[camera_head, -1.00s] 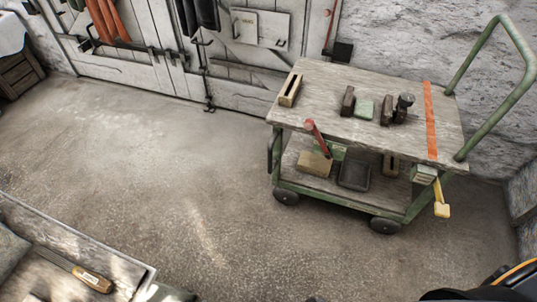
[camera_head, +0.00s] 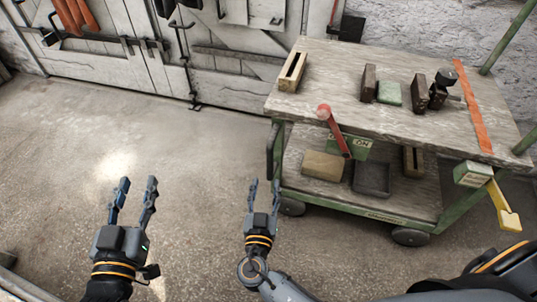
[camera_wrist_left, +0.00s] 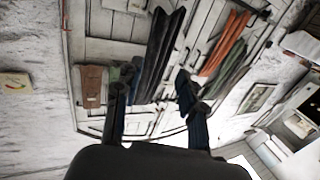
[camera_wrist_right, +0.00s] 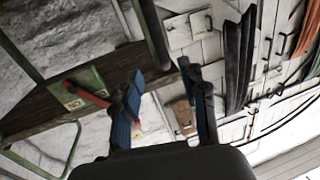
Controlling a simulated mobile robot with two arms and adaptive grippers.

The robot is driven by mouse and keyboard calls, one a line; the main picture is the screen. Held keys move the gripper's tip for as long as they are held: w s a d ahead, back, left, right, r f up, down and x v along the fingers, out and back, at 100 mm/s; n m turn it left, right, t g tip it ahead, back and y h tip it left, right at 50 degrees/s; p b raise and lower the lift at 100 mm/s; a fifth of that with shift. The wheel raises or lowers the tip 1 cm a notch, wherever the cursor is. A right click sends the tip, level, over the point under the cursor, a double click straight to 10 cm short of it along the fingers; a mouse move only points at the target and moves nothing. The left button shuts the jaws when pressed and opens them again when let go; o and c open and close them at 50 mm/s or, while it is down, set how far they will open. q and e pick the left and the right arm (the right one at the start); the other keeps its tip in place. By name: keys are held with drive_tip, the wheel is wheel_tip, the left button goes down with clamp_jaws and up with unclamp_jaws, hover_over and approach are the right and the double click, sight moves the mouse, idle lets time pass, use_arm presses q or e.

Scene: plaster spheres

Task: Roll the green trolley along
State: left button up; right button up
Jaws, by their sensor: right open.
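The green trolley (camera_head: 325,92) stands at the right in the head view. It has a worn wooden top, a lower shelf (camera_head: 408,192), green rails and dark wheels. A red lever (camera_head: 334,129) rises beside a green plate at its front. A dark upright bar (camera_head: 272,150) is on its left end. Its tall green push handle is partly cut off at the right. My right gripper (camera_head: 264,190) is open and empty, just left of the trolley's near left corner. My left gripper (camera_head: 137,190) is open and empty, further left over the floor.
Wooden blocks (camera_head: 368,83), a green block (camera_head: 389,93) and a dark clamp-like tool (camera_head: 444,82) are on the top. A block (camera_head: 323,166) and dark tray (camera_head: 371,178) lie on the shelf. Wooden doors (camera_head: 110,65) stand behind. The floor (camera_head: 60,160) at left is clear.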

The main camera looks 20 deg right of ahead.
sight(269, 158)
drive_tip(key=x, duration=1.2)
clamp_jaws()
